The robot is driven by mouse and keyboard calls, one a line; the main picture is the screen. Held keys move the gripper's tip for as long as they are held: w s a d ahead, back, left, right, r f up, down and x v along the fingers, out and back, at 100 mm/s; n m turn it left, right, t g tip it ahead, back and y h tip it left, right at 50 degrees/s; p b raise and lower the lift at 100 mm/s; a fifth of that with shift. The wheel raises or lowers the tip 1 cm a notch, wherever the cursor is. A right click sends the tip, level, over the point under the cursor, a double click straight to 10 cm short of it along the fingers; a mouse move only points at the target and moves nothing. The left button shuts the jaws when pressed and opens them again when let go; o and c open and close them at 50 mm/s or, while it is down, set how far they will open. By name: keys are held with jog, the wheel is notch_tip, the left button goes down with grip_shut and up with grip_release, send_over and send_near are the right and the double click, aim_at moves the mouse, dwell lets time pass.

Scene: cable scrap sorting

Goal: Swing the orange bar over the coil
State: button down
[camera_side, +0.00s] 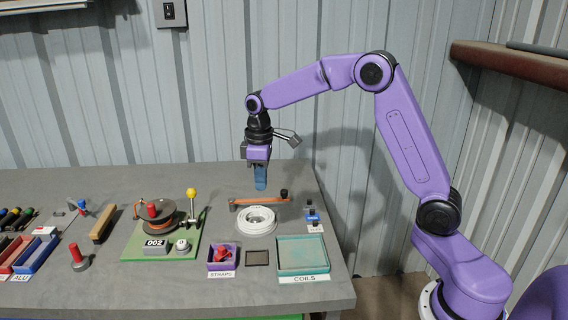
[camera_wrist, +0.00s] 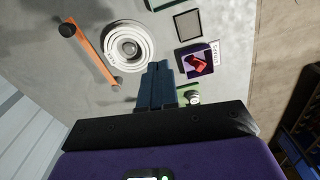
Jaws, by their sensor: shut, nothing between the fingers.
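The orange bar (camera_side: 258,201) lies at the back of the bench, with a dark knob at its right end and a dark pivot at its left end. The white coil (camera_side: 256,220) sits just in front of it, and the bar is beside the coil, not across it. In the wrist view the bar (camera_wrist: 92,52) runs to the left of the coil (camera_wrist: 128,45), apart from it. My gripper (camera_side: 260,187) points down in the air behind the bar. Its blue fingers are shut and empty, and they also show in the wrist view (camera_wrist: 157,66).
A teal COILS tray (camera_side: 326,262) stands at the front right. A purple STRAPS box (camera_side: 234,257) holds a red piece, with a dark square pad (camera_side: 258,258) beside it. A green board (camera_side: 128,244) with a reel and a yellow-topped lever (camera_side: 191,192) stands left of the coil.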

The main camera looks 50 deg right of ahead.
jog(key=w+d+f+m, duration=0.1)
jog(key=w+d+f, duration=0.25)
jog(key=d, duration=0.65)
jog(key=w+d+f+m, duration=0.2)
jog(key=w+d, duration=0.3)
jog(key=d, duration=0.5)
jog(key=shift+w+a+f, duration=0.1)
jog(key=shift+a+f, duration=0.05)
jog(key=shift+f, duration=1.75)
jog(key=shift+a+f, duration=0.1)
jog(key=shift+f, duration=1.75)
jog(key=shift+a+f, duration=0.1)
jog(key=shift+f, duration=0.05)
jog(key=shift+s+a, duration=2.05)
jog(key=shift+a, duration=0.1)
jog(key=shift+s+a, duration=0.55)
jog(key=shift+a, duration=0.35)
jog(key=shift+s+a, duration=0.3)
jog(key=shift+a, duration=0.35)
jog(key=shift+s+a, duration=0.25)
jog(key=shift+a, duration=0.45)
jog(key=shift+s+a, duration=0.3)
jog(key=shift+a, duration=0.35)
jog(key=shift+s+a, duration=0.15)
jog(key=shift+a, duration=1.15)
